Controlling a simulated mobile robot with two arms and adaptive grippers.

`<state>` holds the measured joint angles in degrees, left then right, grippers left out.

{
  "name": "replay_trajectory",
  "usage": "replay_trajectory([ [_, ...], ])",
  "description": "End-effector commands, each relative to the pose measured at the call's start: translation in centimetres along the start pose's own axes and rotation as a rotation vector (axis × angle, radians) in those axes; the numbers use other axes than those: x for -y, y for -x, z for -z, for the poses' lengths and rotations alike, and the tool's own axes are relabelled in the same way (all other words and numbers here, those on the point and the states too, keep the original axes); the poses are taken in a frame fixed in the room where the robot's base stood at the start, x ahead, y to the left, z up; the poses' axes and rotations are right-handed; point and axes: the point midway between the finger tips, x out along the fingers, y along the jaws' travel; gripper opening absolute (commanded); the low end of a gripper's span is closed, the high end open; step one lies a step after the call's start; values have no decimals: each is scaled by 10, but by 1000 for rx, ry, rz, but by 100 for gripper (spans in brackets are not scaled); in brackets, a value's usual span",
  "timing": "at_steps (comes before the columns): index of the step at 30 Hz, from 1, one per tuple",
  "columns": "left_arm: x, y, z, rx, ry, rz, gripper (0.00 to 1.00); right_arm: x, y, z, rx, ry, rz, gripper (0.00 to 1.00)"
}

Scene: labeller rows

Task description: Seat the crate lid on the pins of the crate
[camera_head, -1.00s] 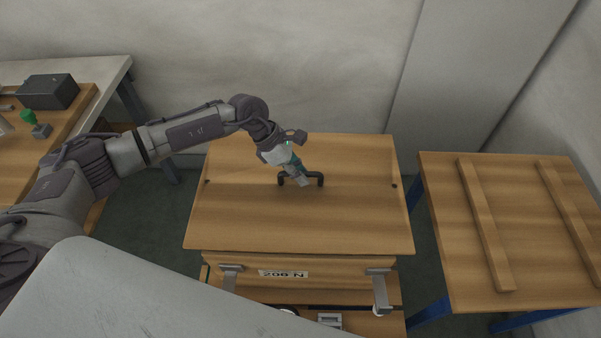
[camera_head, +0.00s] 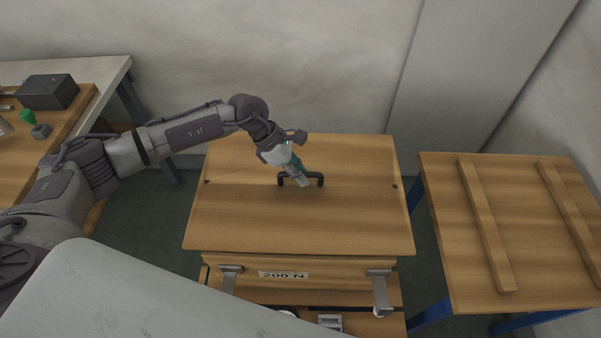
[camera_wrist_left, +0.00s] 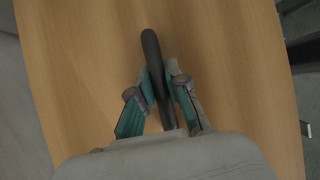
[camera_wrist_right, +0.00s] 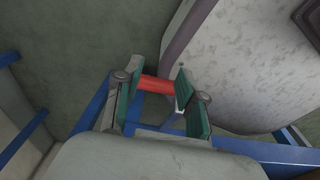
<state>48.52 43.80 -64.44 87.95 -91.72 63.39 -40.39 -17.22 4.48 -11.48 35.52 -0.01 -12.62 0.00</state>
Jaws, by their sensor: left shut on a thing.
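The crate lid (camera_head: 240,225) is a wide wooden board with a dark bar handle (camera_head: 320,180) near its middle. It lies over the crate (camera_head: 340,270), whose front wall shows a "200 N" label below the lid's front edge. My left gripper (camera_head: 301,180) is shut on the handle; in the left wrist view its fingers (camera_wrist_left: 160,85) close on both sides of the dark bar. A small dark spot shows near each side edge of the lid. I cannot tell the pins or whether any gap remains. My right gripper (camera_wrist_right: 152,85) is open.
A wooden table (camera_head: 440,225) with two battens stands at the right. A bench (camera_head: 90,75) at the left holds a dark box (camera_head: 48,92) and a green-topped item. Grey brackets (camera_head: 378,280) hang at the crate's front. A red bar (camera_wrist_right: 155,85) shows beyond my right fingers.

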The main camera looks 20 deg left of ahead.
Motion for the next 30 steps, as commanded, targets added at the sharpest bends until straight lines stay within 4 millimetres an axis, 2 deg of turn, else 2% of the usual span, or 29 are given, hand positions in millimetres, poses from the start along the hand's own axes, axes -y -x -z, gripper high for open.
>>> replay_trajectory([
  [30, -4, -19, 11, 3, 0, -1, 0, -2, -22, -2, 0, 0, -3, 40],
])
